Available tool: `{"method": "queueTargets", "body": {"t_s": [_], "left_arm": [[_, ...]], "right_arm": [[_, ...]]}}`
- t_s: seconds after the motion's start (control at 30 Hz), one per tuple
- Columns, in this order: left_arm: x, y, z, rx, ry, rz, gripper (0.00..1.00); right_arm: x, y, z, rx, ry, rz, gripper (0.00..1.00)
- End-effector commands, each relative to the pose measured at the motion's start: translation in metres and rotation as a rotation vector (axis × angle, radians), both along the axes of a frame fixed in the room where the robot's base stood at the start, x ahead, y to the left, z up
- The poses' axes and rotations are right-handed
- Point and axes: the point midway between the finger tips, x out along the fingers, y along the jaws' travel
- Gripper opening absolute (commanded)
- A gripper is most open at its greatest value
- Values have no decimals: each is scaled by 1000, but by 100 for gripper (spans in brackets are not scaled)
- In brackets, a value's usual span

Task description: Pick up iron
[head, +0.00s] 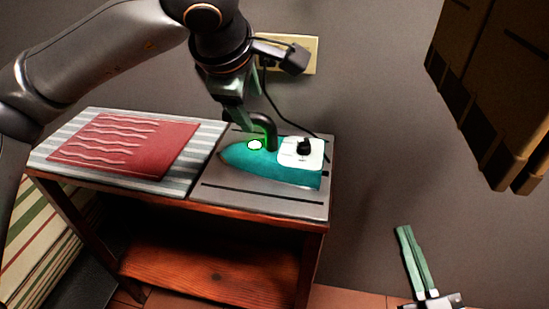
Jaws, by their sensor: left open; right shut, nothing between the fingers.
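The iron (272,168) has a teal body, a white rear part with a dark knob, and a dark handle. It lies on the grey right half of a small wooden table, with its tip pointing left. A dark cord runs from it up to the wall. My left gripper (243,124) points down just above the iron, beside the front of its handle. It is open, and its fingers partly overlap the handle area; I cannot tell whether they touch it. My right gripper (412,242) is at the lower right, away from the table, shut and empty.
A red folded cloth (125,146) lies on a striped cover (70,133) on the table's left half. A wall socket (308,55) with a plug sits behind. A dark wooden cabinet (490,90) hangs at upper right. A lower shelf (210,270) is bare.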

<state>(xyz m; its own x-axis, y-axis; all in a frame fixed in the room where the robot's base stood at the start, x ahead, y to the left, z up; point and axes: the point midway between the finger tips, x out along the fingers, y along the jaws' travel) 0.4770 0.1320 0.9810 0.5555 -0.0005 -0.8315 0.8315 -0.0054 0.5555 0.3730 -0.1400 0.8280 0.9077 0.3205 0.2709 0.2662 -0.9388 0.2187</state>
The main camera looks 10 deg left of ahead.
Motion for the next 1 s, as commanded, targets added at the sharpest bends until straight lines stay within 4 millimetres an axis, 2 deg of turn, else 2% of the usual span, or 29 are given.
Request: {"method": "queueTargets", "body": {"t_s": [0.1, 0.27, 0.6, 0.87, 1.0], "left_arm": [[8, 0, -13, -1, 2, -1, 66], [15, 1, -21, -2, 1, 0, 66], [42, 5, -56, -2, 1, -2, 66], [43, 4, -57, -2, 0, -2, 66], [43, 4, -57, -2, 0, -2, 52]], "right_arm": [[-3, 1, 12, -2, -55, 8, 0], [-6, 2, 21, 0, -97, 15, 0], [-24, 6, 61, -3, -279, 47, 0], [-26, 6, 64, -2, -292, 49, 0], [-26, 6, 64, -2, -291, 49, 0]]}}
